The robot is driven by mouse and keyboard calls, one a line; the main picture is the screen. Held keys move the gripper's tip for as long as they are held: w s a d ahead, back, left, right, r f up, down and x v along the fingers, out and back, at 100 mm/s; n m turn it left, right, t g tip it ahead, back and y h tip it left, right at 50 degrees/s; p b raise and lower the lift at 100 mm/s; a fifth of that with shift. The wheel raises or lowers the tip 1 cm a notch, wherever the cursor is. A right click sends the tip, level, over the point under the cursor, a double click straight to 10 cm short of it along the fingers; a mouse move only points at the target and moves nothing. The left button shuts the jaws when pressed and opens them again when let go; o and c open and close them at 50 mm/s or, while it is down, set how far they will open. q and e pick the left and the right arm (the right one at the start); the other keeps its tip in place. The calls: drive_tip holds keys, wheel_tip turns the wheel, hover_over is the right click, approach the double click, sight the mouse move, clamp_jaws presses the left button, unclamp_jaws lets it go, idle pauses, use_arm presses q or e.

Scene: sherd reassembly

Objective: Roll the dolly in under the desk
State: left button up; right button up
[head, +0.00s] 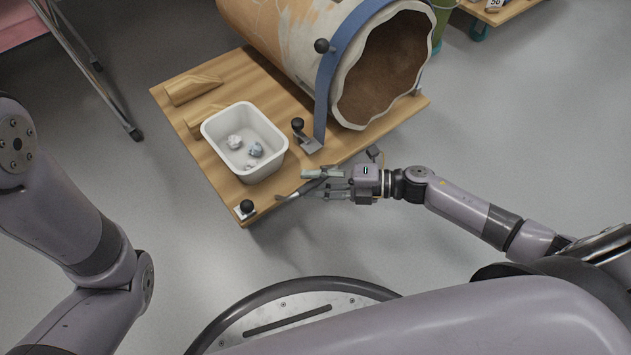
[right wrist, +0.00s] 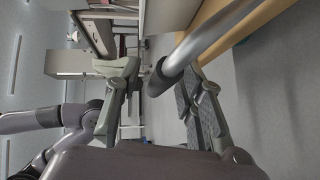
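The dolly (head: 215,157) is a low wooden platform with a large tan clay vessel (head: 270,35) lying on it, held by a blue strap (head: 324,85). A metal bar with a dark end (head: 299,188) runs along its near edge. My right gripper (head: 313,182) is at this bar, fingers pointing left. In the right wrist view the bar (right wrist: 192,48) passes between the spread fingers, with a gap beside it. My left gripper is out of view; only its arm shows at the left. I cannot identify the desk for certain.
A white tub (head: 219,150) with several small pieces stands on the dolly. A pink surface (head: 15,22) on metal legs is at the upper left. A green container (head: 441,18) and another wheeled board (head: 510,12) are at the upper right. Grey floor at the right is clear.

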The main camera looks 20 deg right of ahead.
clamp_jaws()
idle(0.4)
idle(0.4)
